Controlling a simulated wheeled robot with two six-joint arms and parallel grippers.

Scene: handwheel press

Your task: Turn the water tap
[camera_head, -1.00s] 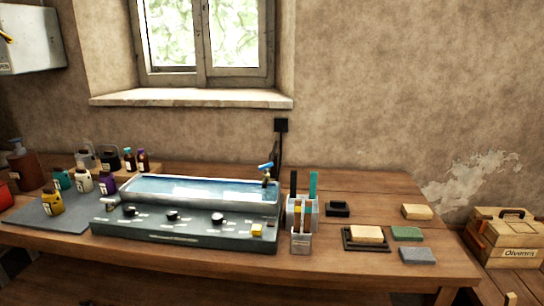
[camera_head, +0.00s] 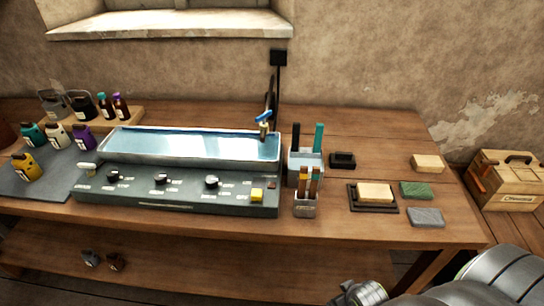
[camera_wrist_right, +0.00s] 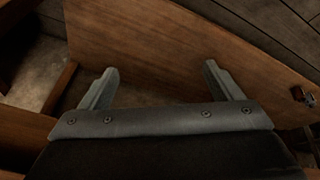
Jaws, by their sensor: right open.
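The water tap (camera_head: 263,122) stands at the right end of a long metal water tray (camera_head: 130,153). It has a blue lever on top and a brass-coloured spout, and a dark pipe rises behind it. My right gripper is open and empty in the right wrist view (camera_wrist_right: 160,88), with its two fingers apart above a brown wooden surface. In the head view only part of my right arm shows at the lower right, well away from the tap. My left gripper is not in view.
A dark control panel (camera_head: 180,191) with knobs and a yellow button fronts the tray. Right of the tap are a brush holder (camera_head: 305,168), a smaller cup (camera_head: 304,206), a soap dish (camera_head: 373,208) and sponges (camera_head: 416,190). Several bottles (camera_head: 83,137) stand left. A wooden box (camera_head: 505,180) is far right.

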